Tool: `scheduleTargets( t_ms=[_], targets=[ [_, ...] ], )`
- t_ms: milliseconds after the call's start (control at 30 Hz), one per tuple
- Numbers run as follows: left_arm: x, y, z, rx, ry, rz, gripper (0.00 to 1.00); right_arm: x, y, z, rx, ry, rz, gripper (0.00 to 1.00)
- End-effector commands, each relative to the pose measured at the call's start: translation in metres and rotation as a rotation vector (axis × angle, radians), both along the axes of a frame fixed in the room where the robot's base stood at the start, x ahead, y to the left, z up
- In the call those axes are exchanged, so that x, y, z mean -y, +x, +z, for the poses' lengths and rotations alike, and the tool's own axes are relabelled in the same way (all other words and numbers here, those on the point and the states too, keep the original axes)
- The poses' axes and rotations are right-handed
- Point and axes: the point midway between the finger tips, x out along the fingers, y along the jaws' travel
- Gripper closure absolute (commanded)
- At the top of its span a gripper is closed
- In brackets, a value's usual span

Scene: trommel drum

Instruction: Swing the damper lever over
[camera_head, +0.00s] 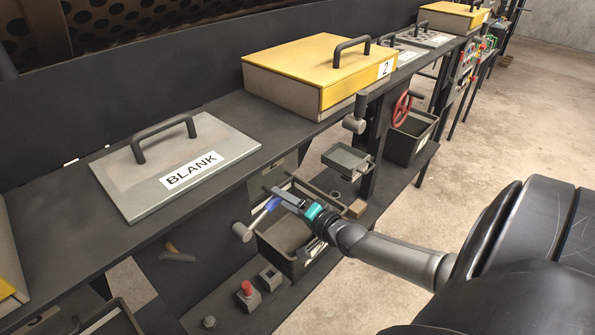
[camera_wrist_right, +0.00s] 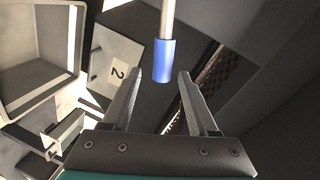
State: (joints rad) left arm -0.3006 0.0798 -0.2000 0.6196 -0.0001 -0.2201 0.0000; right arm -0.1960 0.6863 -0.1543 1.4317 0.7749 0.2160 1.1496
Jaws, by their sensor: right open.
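The damper lever is a pale rod with a blue grip (camera_head: 272,203), rising at a slant from a round grey end (camera_head: 242,232) below the bench edge. In the right wrist view the blue grip (camera_wrist_right: 162,62) hangs from the top, its end between the tips of my fingers, with a gap on both sides. My right gripper (camera_head: 281,192) is open and empty, right at the grip in the head view. It also shows in the right wrist view (camera_wrist_right: 160,75). My left gripper is not in view.
A grey plate marked BLANK (camera_head: 185,165) and a yellow-lidded box marked 2 (camera_head: 310,68) sit on the dark bench. Below are an open dark bin (camera_head: 300,268), a small grey tray (camera_head: 346,160), a red button (camera_head: 247,288) and a red handwheel (camera_head: 402,108). Floor at right is clear.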

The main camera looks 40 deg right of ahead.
Motion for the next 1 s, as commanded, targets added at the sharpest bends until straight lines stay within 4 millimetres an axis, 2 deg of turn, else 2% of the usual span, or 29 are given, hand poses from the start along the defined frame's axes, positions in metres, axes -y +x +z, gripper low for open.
scheduleTargets(
  t_ms=[167, 800, 1000],
  targets=[
    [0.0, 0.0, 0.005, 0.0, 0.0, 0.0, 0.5, 0.0, -0.015, 0.003, -0.002, 0.0, 0.0, 0.41],
    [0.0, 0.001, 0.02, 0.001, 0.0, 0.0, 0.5, 0.001, -0.11, 0.02, -0.006, 0.0, 0.0, 0.41],
    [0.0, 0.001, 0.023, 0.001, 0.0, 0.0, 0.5, 0.002, -0.135, 0.025, -0.004, 0.0, 0.0, 0.41]
  ],
)
